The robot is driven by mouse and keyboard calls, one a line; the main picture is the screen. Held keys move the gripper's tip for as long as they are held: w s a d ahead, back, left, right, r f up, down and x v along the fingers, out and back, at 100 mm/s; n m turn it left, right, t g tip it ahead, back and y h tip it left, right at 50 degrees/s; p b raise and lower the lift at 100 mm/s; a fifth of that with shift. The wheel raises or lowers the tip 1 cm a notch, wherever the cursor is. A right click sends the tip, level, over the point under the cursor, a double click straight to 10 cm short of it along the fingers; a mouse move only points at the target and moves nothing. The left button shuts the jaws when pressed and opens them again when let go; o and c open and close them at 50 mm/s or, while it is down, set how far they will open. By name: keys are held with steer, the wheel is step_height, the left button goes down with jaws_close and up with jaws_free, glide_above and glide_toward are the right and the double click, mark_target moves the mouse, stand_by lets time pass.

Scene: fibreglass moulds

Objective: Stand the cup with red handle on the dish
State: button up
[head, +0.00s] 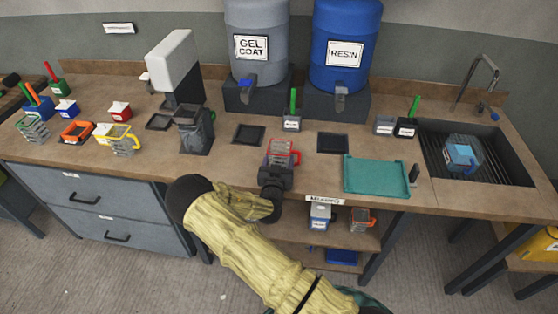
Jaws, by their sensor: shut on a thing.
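The cup with red handle (281,154) is in my gripper (276,170), near the front middle of the bench. It looks upright, with a pale body and a red frame-like handle. My gripper is shut on it from the front, and the jaws hide its lower part. I cannot tell whether its base touches the bench. Several flat dark square pieces that may be dishes lie on the bench: one (248,134) behind and left of the cup, one (333,143) to its right, and one (159,122) farther left.
A teal tray (377,189) lies right of my gripper, before the sink (437,152). A small cup with green stick (292,122) stands behind the held cup. A dark jug (194,134) and yellow-handled cup (122,142) stand left. Gel coat and resin drums stand behind.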

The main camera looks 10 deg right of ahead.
steer(key=o, duration=1)
steer(key=shift+r, duration=0.15)
steer(key=b+v, duration=0.3)
steer(key=v, duration=0.9)
